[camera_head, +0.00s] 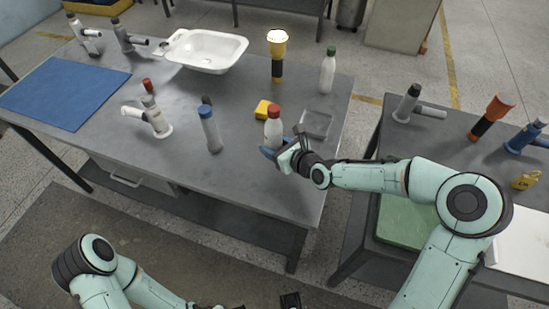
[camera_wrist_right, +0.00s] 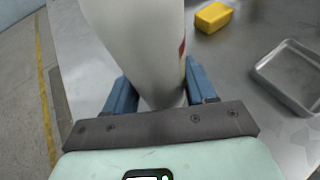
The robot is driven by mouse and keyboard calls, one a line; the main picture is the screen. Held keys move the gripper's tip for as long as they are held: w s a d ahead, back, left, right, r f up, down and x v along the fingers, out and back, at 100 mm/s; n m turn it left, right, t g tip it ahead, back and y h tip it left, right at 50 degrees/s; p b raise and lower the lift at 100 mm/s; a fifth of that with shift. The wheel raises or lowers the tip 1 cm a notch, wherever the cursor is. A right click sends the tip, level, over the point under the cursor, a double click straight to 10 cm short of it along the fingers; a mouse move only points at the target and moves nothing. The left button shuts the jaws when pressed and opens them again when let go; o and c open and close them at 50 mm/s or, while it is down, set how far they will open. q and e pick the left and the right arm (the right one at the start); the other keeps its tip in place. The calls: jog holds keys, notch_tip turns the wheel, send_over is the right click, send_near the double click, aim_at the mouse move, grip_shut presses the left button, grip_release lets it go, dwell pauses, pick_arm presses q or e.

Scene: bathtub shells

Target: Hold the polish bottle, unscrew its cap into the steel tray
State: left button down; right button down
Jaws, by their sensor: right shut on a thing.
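My right gripper (camera_head: 275,152) is shut on a white bottle (camera_head: 273,131) with a red cap (camera_head: 274,111), near the right end of the grey table. The bottle is about upright in the head view, with its cap on. In the right wrist view, the white bottle (camera_wrist_right: 140,40) stands between the blue fingers of the right gripper (camera_wrist_right: 160,92); its cap is out of that picture. The steel tray (camera_head: 316,124) lies empty just right of the bottle, and also shows in the wrist view (camera_wrist_right: 268,72). My left arm is low at the bottom edge; its gripper's jaws cannot be made out.
A yellow block (camera_head: 264,109) lies behind the bottle. A white basin (camera_head: 205,50) and blue mat (camera_head: 62,92) lie farther left. The table's front is clear.

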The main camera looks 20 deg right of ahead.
pick_arm(q)
jog(key=shift+s+f+b, duration=0.1)
jog(key=shift+f+b, duration=0.35)
jog(key=shift+f, duration=0.05)
pick_arm(e)
jog(key=shift+f, duration=2.5)
jog(key=shift+f, duration=0.15)
jog(key=shift+c, duration=1.8)
grip_release()
jog(key=shift+s+d+r, duration=0.1)
jog(key=shift+r, duration=0.2)
jog(key=p+v, duration=0.4)
jog(key=v, duration=0.6)
jog(key=shift+s+d+r, duration=0.1)
jog(key=shift+s, duration=0.05)
pick_arm(q)
jog(key=shift+w+r+p, duration=0.15)
jog(key=shift+w+r, duration=0.15)
jog(key=shift+r, duration=0.55)
jog(key=shift+w+r+p, duration=0.2)
jog(key=shift+w+r, duration=0.15)
jog(key=shift+r, duration=0.55)
jog(key=shift+w+r+p, duration=0.15)
jog(key=shift+w+r, duration=0.15)
jog(key=shift+r, duration=0.55)
pick_arm(e)
jog(key=shift+s+d+r, duration=0.15)
jog(key=shift+s+d, duration=0.1)
jog(key=shift+s, duration=0.3)
